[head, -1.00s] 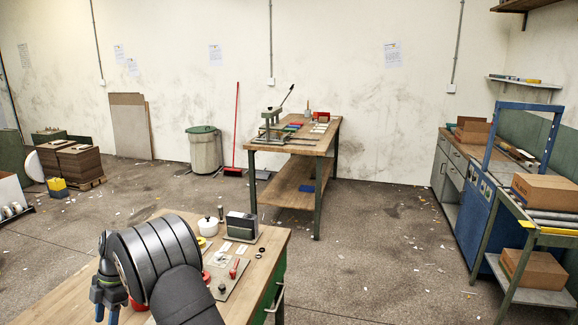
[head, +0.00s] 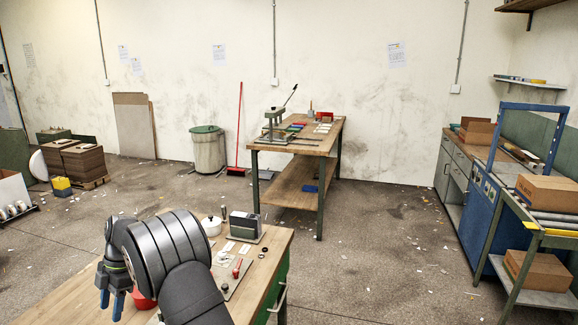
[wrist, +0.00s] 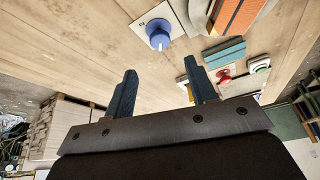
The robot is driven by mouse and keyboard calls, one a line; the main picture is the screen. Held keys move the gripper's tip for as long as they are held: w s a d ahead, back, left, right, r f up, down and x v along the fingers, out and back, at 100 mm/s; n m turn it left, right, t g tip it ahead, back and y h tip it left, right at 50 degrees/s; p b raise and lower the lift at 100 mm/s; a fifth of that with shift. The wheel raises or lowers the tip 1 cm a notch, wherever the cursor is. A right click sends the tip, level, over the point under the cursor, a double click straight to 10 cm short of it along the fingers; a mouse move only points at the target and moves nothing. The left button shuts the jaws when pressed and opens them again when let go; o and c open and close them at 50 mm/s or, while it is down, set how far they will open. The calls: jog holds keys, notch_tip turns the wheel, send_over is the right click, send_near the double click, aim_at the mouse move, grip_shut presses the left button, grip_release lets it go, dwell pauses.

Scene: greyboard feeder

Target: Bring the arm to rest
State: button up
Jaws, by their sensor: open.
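My gripper (head: 112,303) hangs at the left of the near workbench in the head view, its blue fingers pointing down. In the wrist view my gripper (wrist: 161,93) shows two dark blue fingers set wide apart with nothing between them. My dark, ribbed arm covers part of the near workbench (head: 262,284) in the head view. The wrist view shows the wooden top (wrist: 85,45) beyond the fingers, with a blue knob on a white plate (wrist: 159,34) apart from them.
On the near bench stand a white lidded pot (head: 211,226), a dark grey feeder box (head: 245,226) and a board with a red-handled piece (head: 238,268). A red bowl (head: 143,299) is partly hidden by my arm. A second bench (head: 300,146) stands behind, with open floor between.

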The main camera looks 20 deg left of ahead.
jog(key=x, duration=0.8)
jog(key=shift+s+f, duration=0.1)
jog(key=shift+f, duration=0.25)
jog(key=shift+s+f+m, duration=0.1)
jog(key=shift+f+m, duration=0.1)
jog(key=shift+m, duration=0.1)
jog(key=m, duration=0.2)
jog(key=m+t+y, duration=0.1)
jog(key=m, duration=0.1)
jog(key=shift+s+d+y, duration=0.1)
jog(key=shift+d+y, duration=0.1)
jog(key=shift+y, duration=0.1)
jog(key=m+t+y, duration=0.1)
jog(key=m, duration=0.3)
jog(key=shift+s+d+m, duration=0.1)
jog(key=shift+s+m, duration=0.05)
jog(key=shift+m, duration=0.25)
jog(key=m+t, duration=0.1)
jog(key=m, duration=0.1)
jog(key=m+t, duration=0.1)
jog(key=m, duration=0.1)
jog(key=shift+s+y, duration=0.15)
jog(key=shift+y, duration=0.15)
jog(key=shift+s+m+t, duration=0.1)
jog(key=shift+m+t, duration=0.7)
jog(key=shift+m, duration=1.1)
